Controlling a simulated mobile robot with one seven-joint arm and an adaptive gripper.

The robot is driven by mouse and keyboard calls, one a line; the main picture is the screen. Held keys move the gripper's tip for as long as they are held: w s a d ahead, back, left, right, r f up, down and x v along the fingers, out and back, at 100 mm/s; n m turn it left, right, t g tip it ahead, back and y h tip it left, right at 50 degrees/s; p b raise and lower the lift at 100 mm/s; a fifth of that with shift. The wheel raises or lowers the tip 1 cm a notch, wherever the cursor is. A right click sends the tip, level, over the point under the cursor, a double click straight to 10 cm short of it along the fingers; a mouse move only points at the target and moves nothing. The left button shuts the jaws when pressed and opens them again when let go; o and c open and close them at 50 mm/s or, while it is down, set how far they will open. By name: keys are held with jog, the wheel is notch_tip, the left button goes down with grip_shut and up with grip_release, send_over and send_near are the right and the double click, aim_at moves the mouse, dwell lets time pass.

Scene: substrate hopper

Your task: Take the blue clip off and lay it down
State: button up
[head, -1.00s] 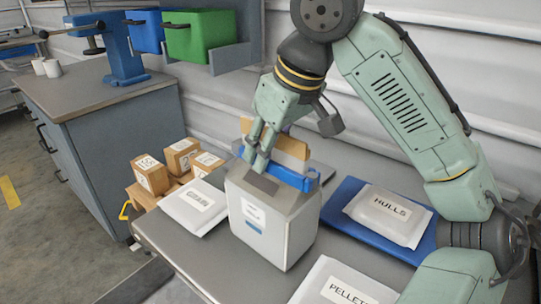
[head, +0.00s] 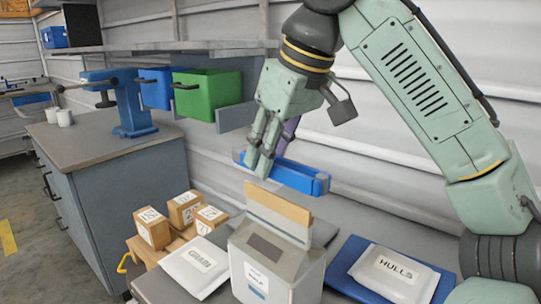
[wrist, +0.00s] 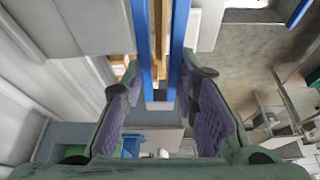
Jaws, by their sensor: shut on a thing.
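The blue clip (head: 300,178) is a long blue bar, held in the air above the pale grey hopper bag (head: 272,262). It also shows in the wrist view as two blue bars (wrist: 178,45) between the purple finger pads. My gripper (head: 264,165) is shut on the clip near its left end. The bag stands upright on the table, and its tan top flap (head: 278,205) sticks up below the clip, apart from it. My fingers hide part of the clip in the head view.
A white packet (head: 200,265) lies left of the bag. The HULLS packet (head: 393,272) lies on a blue tray (head: 345,262) to the right. Several labelled wooden blocks (head: 184,210) sit at the left. Green and blue bins (head: 207,95) hang behind.

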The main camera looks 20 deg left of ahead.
notch_tip(320, 180, up, 6)
jog(key=p, duration=0.6)
jog(key=shift+p, duration=0.35)
notch_tip(320, 180, down, 6)
jog(key=b, duration=0.5)
jog(key=shift+r+b, duration=0.2)
jog(key=shift+b, duration=0.2)
jog(key=shift+r, duration=0.15)
